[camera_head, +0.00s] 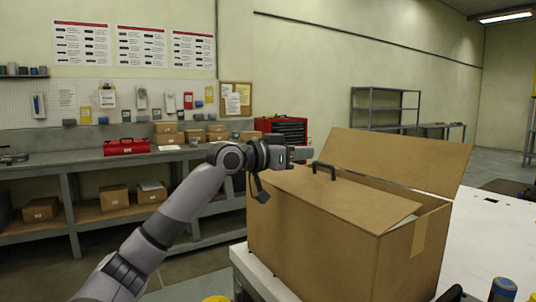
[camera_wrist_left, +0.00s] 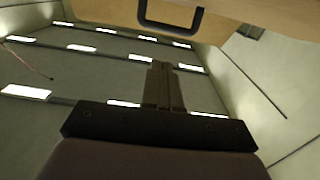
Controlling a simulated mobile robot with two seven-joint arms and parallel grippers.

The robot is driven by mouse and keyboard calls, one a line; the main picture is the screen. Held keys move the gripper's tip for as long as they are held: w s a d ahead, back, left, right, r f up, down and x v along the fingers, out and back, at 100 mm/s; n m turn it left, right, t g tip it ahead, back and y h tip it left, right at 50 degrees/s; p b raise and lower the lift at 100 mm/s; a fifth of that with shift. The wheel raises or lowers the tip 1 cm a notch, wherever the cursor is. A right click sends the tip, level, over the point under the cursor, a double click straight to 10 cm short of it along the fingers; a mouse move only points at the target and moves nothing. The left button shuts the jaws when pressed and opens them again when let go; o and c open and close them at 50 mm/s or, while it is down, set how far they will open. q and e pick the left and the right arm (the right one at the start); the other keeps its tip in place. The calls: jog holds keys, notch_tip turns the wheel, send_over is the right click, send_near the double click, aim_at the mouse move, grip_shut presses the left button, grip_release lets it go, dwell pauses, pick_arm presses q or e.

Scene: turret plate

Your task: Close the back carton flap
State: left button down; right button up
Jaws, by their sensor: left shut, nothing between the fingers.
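The open cardboard carton (camera_head: 315,245) stands on a white table. Its back flap (camera_head: 400,158) stands raised and leans back from the far edge. The near flap (camera_head: 345,198) lies folded over much of the opening, nearly flat, and bears a black handle (camera_head: 324,168). A gap into the box shows between the two flaps. My left gripper (camera_head: 303,154) is shut and empty, above the carton's left end, beside the handle and left of the back flap. In the left wrist view its shut fingers (camera_wrist_left: 164,88) point towards a cardboard panel with a black handle (camera_wrist_left: 171,22).
The white table (camera_head: 490,235) has bare room right of the carton. A blue-capped object (camera_head: 503,290) shows at the bottom right. A workbench (camera_head: 90,165) with small cartons, a red toolbox (camera_head: 125,147) and a red tool chest (camera_head: 284,130) stands behind on the left.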

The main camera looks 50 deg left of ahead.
pick_arm(q)
jog(key=s+b, duration=0.4)
jog(key=s, duration=0.3)
pick_arm(e)
notch_tip(320, 180, down, 5)
pick_arm(q)
jog(key=p, duration=0.5)
send_over(311, 182)
jog(key=s, duration=0.3)
jog(key=shift+a+r, duration=0.15)
jog(key=shift+r, duration=0.3)
jog(key=w+f, duration=0.2)
jog(key=shift+w+f, duration=0.3)
jog(key=shift+w+f+p, duration=0.3)
jog(key=shift+w+f, duration=0.05)
jog(key=shift+f, duration=0.1)
pick_arm(e)
jog(key=r, duration=0.5)
jog(key=shift+w+r, duration=0.25)
jog(key=shift+r, duration=0.05)
